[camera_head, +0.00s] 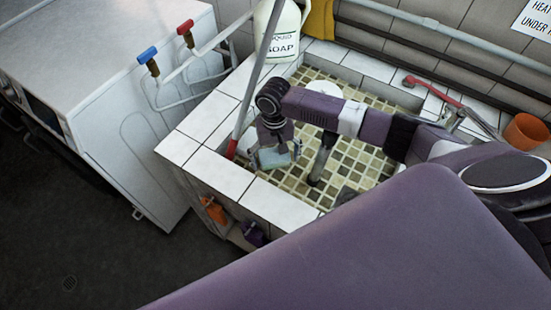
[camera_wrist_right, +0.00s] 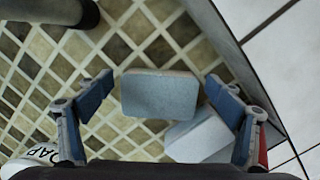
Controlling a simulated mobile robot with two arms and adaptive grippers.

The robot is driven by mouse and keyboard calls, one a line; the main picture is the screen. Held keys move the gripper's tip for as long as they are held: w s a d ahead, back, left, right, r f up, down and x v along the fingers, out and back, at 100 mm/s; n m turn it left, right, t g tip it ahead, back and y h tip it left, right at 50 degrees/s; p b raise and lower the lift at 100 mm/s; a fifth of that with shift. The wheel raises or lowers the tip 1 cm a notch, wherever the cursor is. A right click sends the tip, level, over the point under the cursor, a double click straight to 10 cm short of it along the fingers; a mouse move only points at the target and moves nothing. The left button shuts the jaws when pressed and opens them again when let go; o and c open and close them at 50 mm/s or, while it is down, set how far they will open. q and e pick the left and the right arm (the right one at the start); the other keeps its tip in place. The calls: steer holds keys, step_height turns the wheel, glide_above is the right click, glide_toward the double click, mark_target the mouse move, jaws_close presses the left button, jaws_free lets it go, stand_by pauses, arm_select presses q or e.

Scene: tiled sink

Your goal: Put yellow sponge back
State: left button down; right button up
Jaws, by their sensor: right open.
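My right gripper (camera_head: 276,157) hangs over the near left part of the tiled sink (camera_head: 330,85). In the right wrist view the gripper (camera_wrist_right: 158,100) is open, its blue-padded fingers apart. A pale grey-blue block (camera_wrist_right: 158,93), like a sponge, shows between the fingertips with a gap on each side. No block there looks yellow, so I cannot tell which is the yellow sponge. My left gripper is out of view.
A soap bottle (camera_head: 283,35) stands on the back left rim, with a yellow item (camera_head: 320,18) behind it. A grey pole (camera_head: 252,85) leans over the left rim. A dark post (camera_head: 320,160) stands in the sink. An orange pot (camera_head: 525,131) sits at the right.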

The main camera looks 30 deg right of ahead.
mark_target(275, 158)
step_height(275, 158, up, 13)
steer(key=b, duration=0.1)
steer(key=shift+w, duration=0.35)
steer(key=shift+f, duration=0.15)
stand_by(0.3)
